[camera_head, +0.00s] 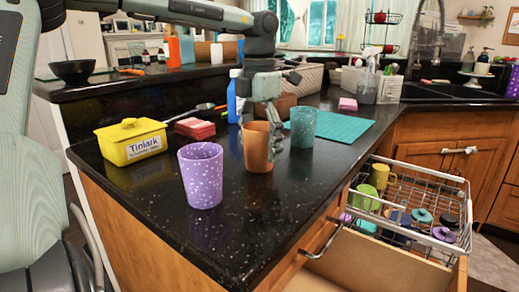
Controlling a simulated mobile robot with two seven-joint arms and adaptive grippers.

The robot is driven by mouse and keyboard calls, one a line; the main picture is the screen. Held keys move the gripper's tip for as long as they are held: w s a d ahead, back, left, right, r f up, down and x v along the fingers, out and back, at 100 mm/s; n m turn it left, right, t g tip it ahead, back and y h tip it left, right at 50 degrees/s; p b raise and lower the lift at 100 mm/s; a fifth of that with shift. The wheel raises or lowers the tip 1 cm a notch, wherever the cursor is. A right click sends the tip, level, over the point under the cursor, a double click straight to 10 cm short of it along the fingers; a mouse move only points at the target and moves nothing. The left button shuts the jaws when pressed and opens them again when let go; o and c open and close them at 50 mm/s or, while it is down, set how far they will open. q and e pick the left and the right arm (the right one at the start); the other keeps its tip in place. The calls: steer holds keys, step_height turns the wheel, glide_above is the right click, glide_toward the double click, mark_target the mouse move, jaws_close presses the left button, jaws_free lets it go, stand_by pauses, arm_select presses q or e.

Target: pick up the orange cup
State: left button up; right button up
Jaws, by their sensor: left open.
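The orange cup (257,155) stands upright on the black speckled counter (290,205), between a purple speckled cup (201,178) and a teal speckled cup (303,128). My left gripper (267,122) comes down from above at the orange cup. One finger shows along the right side of the cup, close to its rim. The other finger is hard to make out, and I cannot tell whether either finger touches the cup. The jaws are open. My right gripper is out of view.
A yellow box (132,145), red sponges (195,129) and a blue bottle (232,100) are at the left and behind. A teal mat (345,127) lies behind right. An open drawer with a wire rack (410,185) holds several cups below. The front counter is clear.

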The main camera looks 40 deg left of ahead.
arm_select(q)
steer(key=shift+c, duration=0.6)
steer(key=c, duration=1.2)
